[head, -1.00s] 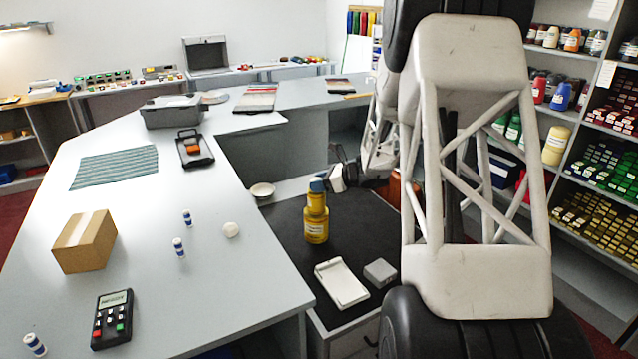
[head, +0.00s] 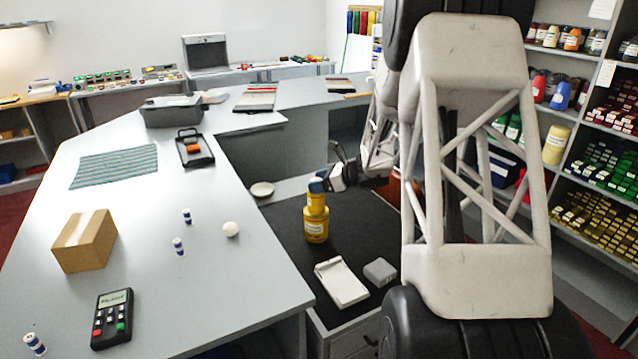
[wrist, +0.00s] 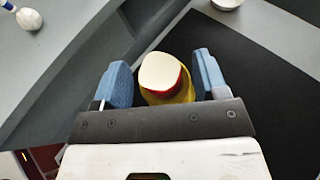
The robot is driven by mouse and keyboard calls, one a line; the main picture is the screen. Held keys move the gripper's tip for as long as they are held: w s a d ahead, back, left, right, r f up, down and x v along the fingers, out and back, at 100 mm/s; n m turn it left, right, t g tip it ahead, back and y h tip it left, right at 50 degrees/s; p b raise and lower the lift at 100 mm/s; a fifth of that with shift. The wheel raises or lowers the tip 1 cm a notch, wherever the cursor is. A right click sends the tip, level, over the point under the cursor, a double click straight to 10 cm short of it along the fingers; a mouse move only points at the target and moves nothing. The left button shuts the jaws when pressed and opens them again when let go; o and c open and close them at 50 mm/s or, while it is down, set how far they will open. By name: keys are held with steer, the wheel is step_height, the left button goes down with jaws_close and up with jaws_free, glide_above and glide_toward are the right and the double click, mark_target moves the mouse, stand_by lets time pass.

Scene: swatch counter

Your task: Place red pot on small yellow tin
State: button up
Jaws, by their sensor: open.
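The red pot (wrist: 178,82) shows in the wrist view with a pale top, between the two blue fingers of my gripper (wrist: 163,80). My gripper is open, with a gap on both sides of the pot. Yellow shows directly under the pot, and it appears to rest there. In the head view a small yellow tin (head: 316,204) stands upright on a wider yellow tin (head: 316,228) on the dark mat. A blue finger of my gripper (head: 318,184) is just above the small tin and hides the pot there.
A white notepad (head: 341,283) and a small grey box (head: 380,271) lie on the dark mat (head: 280,225) in front of the tins. A shallow bowl (head: 262,190) is behind them to the left. The higher grey counter (head: 240,290) edges the mat on the left.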

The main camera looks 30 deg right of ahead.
steer(key=v, duration=1.2)
steer(key=shift+a+r, duration=0.1)
steer(key=shift+a, duration=0.05)
stand_by(0.4)
steer(key=s+a+r+n+g+h, duration=0.1)
steer(key=s+a+r+n+g, duration=0.1)
steer(key=s+a+n, duration=0.45)
steer(key=s+a+r+n+g+h, duration=0.1)
steer(key=s+a+r+g, duration=0.15)
steer(key=a, duration=0.65)
steer(key=s+a+r+n+g, duration=0.25)
steer(key=s+a+n, duration=0.2)
steer(key=a, duration=0.35)
steer(key=s+a+n+h, duration=0.2)
steer(key=s+n, duration=0.3)
steer(key=s, duration=0.3)
steer(key=s+a+r+n+h, duration=0.1)
steer(key=s+a+n+h, duration=0.2)
steer(key=s+a+n, duration=0.2)
steer(key=s+a+n+h, duration=0.2)
steer(key=s+a+n, duration=0.1)
steer(key=s, duration=0.8)
steer(key=shift+s+a+r+n+h, duration=0.2)
steer(key=shift+s+r+n+h, duration=0.15)
steer(key=shift+n, duration=0.55)
